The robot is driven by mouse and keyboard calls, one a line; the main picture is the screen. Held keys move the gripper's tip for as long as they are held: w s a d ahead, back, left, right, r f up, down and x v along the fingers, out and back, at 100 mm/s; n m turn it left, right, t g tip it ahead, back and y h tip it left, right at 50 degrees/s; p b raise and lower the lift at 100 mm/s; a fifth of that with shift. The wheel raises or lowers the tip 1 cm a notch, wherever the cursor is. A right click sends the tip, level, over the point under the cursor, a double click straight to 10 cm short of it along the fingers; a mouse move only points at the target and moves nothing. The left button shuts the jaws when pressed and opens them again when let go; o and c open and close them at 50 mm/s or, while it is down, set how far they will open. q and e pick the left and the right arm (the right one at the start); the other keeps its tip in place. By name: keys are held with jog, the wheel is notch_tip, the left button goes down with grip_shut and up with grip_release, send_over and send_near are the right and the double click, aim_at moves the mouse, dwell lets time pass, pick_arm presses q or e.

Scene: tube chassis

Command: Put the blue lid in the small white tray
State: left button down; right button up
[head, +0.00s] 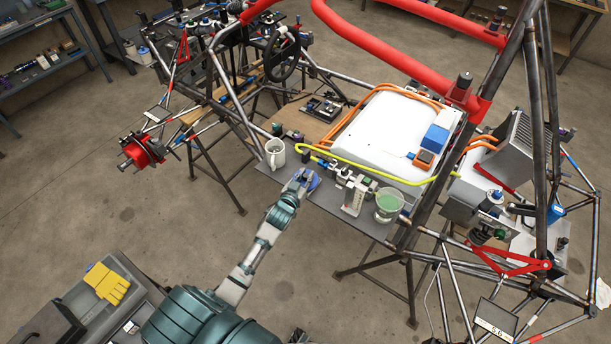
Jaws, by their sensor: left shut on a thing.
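My left gripper (305,177) reaches in from the bottom to the front edge of the grey shelf on the tube chassis. It is shut on a small blue round thing, which looks like the blue lid (314,182); the fingers hide part of it. I cannot tell whether the lid touches the shelf. My right gripper is not in view.
A white mug (275,153) stands just left of the gripper. A clear beaker of green liquid (388,204) is to the right. Several small fittings crowd the shelf, with a yellow hose (380,176) behind them. A large white case (395,130) lies farther back.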

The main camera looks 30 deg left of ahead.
pick_arm(q)
jog(key=shift+a+p, duration=0.2)
jog(key=shift+p, duration=0.1)
jog(key=shift+f+b, duration=0.3)
jog(key=shift+f, duration=0.15)
dwell(0.6)
jog(key=c, duration=1.3)
grip_release()
jog(key=shift+s+r+p, duration=0.2)
jog(key=shift+s+p, duration=0.35)
jog(key=shift+p, duration=0.05)
jog(key=p+v, duration=0.6)
jog(key=v, duration=0.4)
jog(key=shift+f, duration=0.1)
